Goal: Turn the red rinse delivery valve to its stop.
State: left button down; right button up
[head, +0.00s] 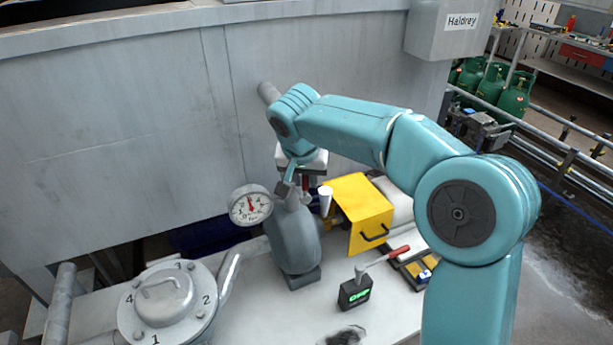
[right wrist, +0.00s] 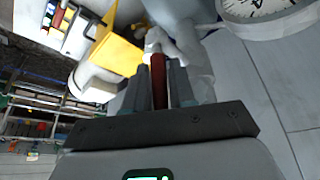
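The red valve handle (right wrist: 158,80) stands between the fingers of my right gripper (right wrist: 159,88) in the right wrist view, with a finger close against each side and no clear gap. In the head view my right gripper (head: 303,172) reaches down to the top of the grey valve body (head: 293,235), and only a little of the red handle (head: 305,184) shows beneath it. A white pipe fitting lies just beyond the handle in the wrist view. How far the handle is turned cannot be told. My left gripper is not in view.
A round gauge (head: 250,205) sits left of the valve. A yellow box (head: 359,209) stands to its right. A small black unit with a green display (head: 355,292) and a red-handled tool (head: 390,256) are in front. A numbered flanged cover (head: 168,302) is at front left. A grey wall rises behind.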

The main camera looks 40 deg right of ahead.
jog(key=shift+o, duration=1)
jog(key=shift+a, duration=0.1)
jog(key=v, duration=1.6)
jog(key=shift+a+r, duration=0.1)
